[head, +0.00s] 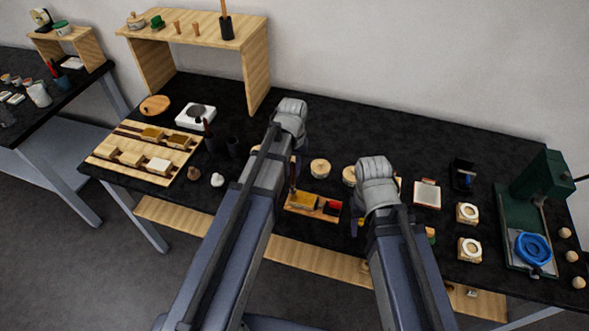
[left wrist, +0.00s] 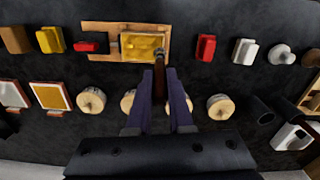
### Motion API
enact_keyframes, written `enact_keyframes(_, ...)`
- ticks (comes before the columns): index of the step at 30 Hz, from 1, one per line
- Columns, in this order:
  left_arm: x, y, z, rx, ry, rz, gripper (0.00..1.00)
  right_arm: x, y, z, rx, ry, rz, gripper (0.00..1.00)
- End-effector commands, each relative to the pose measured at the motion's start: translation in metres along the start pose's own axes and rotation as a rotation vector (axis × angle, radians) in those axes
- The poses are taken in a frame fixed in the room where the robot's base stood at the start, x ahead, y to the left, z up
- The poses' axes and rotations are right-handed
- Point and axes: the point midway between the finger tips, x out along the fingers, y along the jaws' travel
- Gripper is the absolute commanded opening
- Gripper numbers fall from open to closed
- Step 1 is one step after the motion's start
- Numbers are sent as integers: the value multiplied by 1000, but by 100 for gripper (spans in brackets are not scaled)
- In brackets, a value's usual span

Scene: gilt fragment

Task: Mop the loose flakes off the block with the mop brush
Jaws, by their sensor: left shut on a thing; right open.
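The block (left wrist: 140,47) has a mottled yellow-gold top and lies in a wooden holder (left wrist: 88,28); it also shows in the head view (head: 304,202). I cannot make out separate loose flakes. My left gripper (left wrist: 161,92) is shut on the dark brown handle of the mop brush (left wrist: 160,76). The brush stands at the block's near right corner in the left wrist view; I cannot tell whether its tip touches. In the head view the brush (head: 293,180) is upright at the block's left end. My right gripper (head: 356,222) is open, right of the holder, and partly hidden by its arm.
A red piece (head: 331,208) sits at the holder's right end. Round wooden pieces (head: 320,167) stand behind it. Red (left wrist: 205,47) and white (left wrist: 244,51) blocks stand beside the holder in the left wrist view. A board with blocks (head: 110,169) lies left, a green press (head: 543,178) right.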

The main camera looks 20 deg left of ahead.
Motion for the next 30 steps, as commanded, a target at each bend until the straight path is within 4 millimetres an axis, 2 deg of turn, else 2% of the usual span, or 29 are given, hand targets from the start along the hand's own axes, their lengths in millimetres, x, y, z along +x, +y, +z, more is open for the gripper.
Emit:
enact_keyframes(1,-12,0,0,0,0,0,0,-12,1,1,1,0,0,50)
enact_keyframes(19,-66,-1,-1,1,0,0,0,-66,6,4,12,0,-2,50)
enact_keyframes(23,-73,-2,-1,1,0,0,0,-73,7,4,14,0,-3,50)
enact_keyframes(30,-72,-2,-1,1,0,0,0,-72,6,4,14,0,-3,50)
